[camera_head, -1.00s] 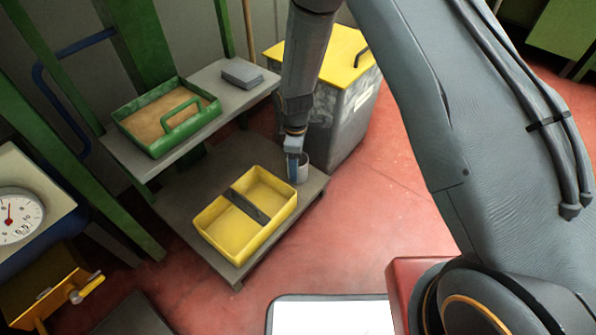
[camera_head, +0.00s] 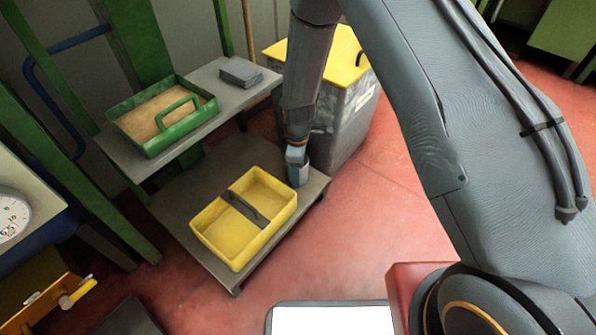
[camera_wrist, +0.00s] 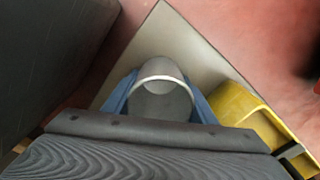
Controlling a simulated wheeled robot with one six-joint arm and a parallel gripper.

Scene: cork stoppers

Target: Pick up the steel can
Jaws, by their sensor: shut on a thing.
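The steel can (camera_wrist: 160,103) is a grey, open-topped cylinder in the middle of the wrist view, with its pale round rim facing me. My gripper (camera_wrist: 160,88) has one blue finger on each side of it and is shut on it. In the head view my gripper (camera_head: 297,162) is at the right corner of the low grey shelf (camera_head: 222,157), and a small part of the can (camera_head: 304,174) shows beside the fingers. The can looks upright. I cannot tell whether its base touches the shelf.
A yellow divided tray (camera_head: 236,262) stands on the shelf, left of the can. A grey bin with a yellow lid (camera_head: 342,60) stands close behind. A green tray (camera_head: 150,150) and a grey block (camera_head: 240,72) sit on the upper shelf. Red floor lies open to the right.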

